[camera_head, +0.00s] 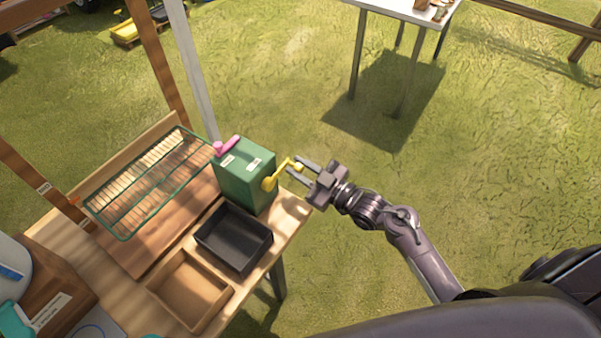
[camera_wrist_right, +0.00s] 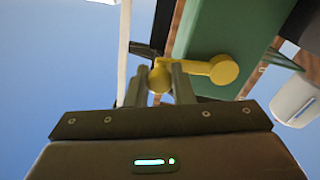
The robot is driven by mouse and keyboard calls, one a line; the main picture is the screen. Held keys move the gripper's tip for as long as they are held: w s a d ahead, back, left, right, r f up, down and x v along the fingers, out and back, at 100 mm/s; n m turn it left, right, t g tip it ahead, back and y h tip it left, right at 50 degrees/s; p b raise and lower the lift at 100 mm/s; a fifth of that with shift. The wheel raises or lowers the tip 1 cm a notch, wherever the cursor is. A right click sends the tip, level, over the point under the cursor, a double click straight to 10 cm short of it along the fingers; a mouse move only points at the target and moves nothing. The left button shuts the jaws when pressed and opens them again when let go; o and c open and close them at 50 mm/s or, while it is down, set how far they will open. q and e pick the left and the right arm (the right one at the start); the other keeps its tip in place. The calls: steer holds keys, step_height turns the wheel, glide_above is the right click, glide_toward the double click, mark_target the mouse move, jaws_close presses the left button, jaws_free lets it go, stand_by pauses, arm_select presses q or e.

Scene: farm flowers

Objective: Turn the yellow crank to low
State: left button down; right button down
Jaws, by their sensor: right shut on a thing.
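The yellow crank (camera_head: 281,173) is on the right side of a green box (camera_head: 246,176) at the table's far right corner. Its arm points up and to the right from the hub in the head view. My right gripper (camera_head: 299,166) is at the crank's outer end. In the right wrist view, my right gripper (camera_wrist_right: 161,78) has its fingers shut on the knob of the yellow crank (camera_wrist_right: 222,70), with the round hub to the right. Labels on the box are too small to read. My left gripper is not in view.
A pink handle (camera_head: 228,146) sits on top of the box. A green wire rack (camera_head: 125,233) stands left of it. A black tray (camera_head: 234,238) and a wooden tray (camera_head: 190,290) lie in front. Open grass lies right of the table.

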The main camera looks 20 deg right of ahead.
steer(key=n, duration=0.1)
steer(key=r+n, duration=0.2)
steer(key=n, duration=0.1)
steer(key=shift+s+a+r, duration=0.2)
steer(key=shift+s+a, duration=0.05)
steer(key=shift+a, duration=0.05)
steer(key=shift+s+a+r+n+y+b, duration=0.15)
steer(key=shift+s+a+r+n+b, duration=0.35)
steer(key=shift+n, duration=1.05)
steer(key=shift+s+a+r+n+y+b, duration=0.3)
steer(key=shift+a+r+n, duration=0.35)
steer(key=shift+n, duration=0.95)
steer(key=shift+s+a+r+n+y+b, duration=0.1)
steer(key=shift+s+a+r+n+b, duration=0.4)
steer(key=shift+n, duration=1.05)
steer(key=shift+r, duration=0.2)
steer(key=c, duration=1.3)
jaws_free()
steer(key=shift+o, duration=0.2)
steer(key=shift+f, duration=0.1)
